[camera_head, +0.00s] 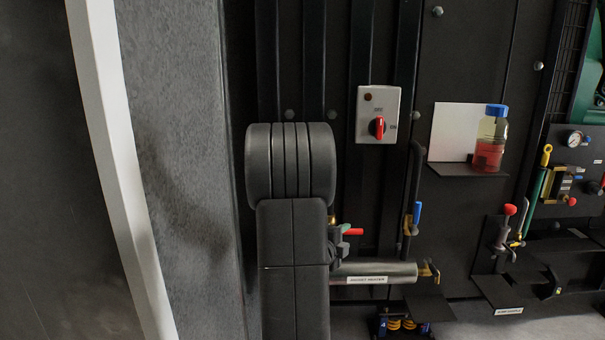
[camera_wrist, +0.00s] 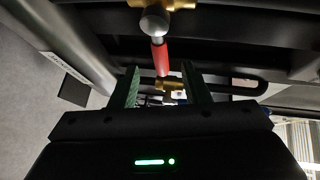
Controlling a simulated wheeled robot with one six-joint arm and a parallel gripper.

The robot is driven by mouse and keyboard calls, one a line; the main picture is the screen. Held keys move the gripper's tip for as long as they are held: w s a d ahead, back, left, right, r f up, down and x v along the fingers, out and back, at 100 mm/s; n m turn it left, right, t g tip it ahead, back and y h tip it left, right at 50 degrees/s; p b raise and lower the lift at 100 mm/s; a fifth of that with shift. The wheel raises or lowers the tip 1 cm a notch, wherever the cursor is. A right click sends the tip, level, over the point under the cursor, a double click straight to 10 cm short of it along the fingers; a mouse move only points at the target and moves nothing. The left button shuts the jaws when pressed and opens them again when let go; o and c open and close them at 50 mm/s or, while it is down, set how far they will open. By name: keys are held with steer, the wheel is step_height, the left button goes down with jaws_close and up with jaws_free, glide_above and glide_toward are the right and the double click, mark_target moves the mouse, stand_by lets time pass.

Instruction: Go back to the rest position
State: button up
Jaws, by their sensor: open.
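My gripper (camera_wrist: 161,72) is open in the wrist view, with its two green-lined fingers apart. A valve with a red lever handle (camera_wrist: 159,56) and brass body shows in the line between the fingertips. The fingers do not visibly close on it, and I cannot tell the depth between them. In the head view, my black arm fills the lower middle and hides my gripper. A red lever handle (camera_head: 352,232) shows just right of the arm.
A silver cylinder labelled jacket heater (camera_head: 375,274) lies right of my arm. A grey switch box with a red knob (camera_head: 378,114) is above. A bottle of red liquid (camera_head: 490,138) stands on a shelf. A grey wall column (camera_head: 185,150) is on the left.

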mark_target(351, 231)
steer(key=v, duration=0.6)
steer(key=shift+n+t+h, duration=0.4)
steer(key=shift+n, duration=0.1)
steer(key=shift+p+x, duration=0.65)
steer(key=shift+x, duration=6)
steer(key=shift+f, duration=0.1)
